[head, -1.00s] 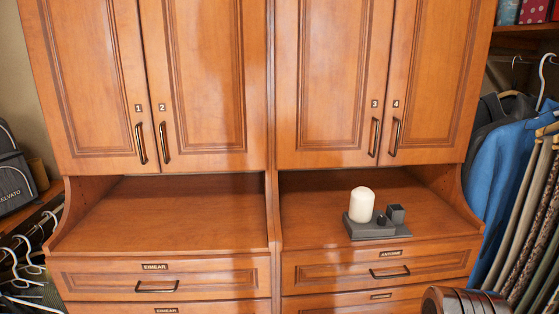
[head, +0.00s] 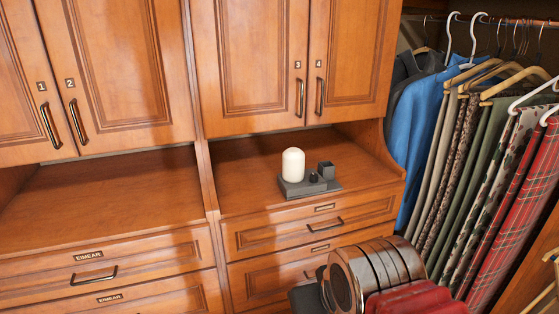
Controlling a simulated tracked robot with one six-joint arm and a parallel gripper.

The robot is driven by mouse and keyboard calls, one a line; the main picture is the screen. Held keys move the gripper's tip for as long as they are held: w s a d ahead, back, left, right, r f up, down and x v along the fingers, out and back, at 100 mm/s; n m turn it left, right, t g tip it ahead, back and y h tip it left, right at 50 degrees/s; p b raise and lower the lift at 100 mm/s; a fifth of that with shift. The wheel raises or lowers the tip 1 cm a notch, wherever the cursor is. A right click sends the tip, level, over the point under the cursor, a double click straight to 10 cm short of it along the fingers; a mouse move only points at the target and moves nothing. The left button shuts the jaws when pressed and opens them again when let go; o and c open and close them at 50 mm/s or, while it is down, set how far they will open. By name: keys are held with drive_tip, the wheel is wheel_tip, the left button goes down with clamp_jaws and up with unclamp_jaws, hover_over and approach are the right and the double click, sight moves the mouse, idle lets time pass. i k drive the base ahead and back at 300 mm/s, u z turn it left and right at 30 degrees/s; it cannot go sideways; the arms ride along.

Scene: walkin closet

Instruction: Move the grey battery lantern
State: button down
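I cannot make out a grey battery lantern for certain in the head view. A grey flat base (head: 322,187) lies on the right-hand counter, below doors 3 and 4. A white round-topped cylinder (head: 293,165) stands upright on its left part. A small dark round piece (head: 313,177) and a dark grey cube (head: 326,170) are beside it. Whether any of these is the lantern, I cannot tell. My gripper is not in view.
The left counter (head: 120,195) is bare. Clothes and trousers (head: 480,150) hang at the right. In the foreground, brown banded round things like rolled belts (head: 385,262) and red folded pieces (head: 415,300) stand before the drawers (head: 310,230).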

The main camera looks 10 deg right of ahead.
sight(295, 183)
drive_tip(key=k, duration=1.35)
drive_tip(key=z, duration=0.2)
drive_tip(key=i, duration=1.15)
drive_tip(key=u, duration=0.4)
drive_tip(key=i, duration=0.95)
drive_tip(key=u, duration=0.5)
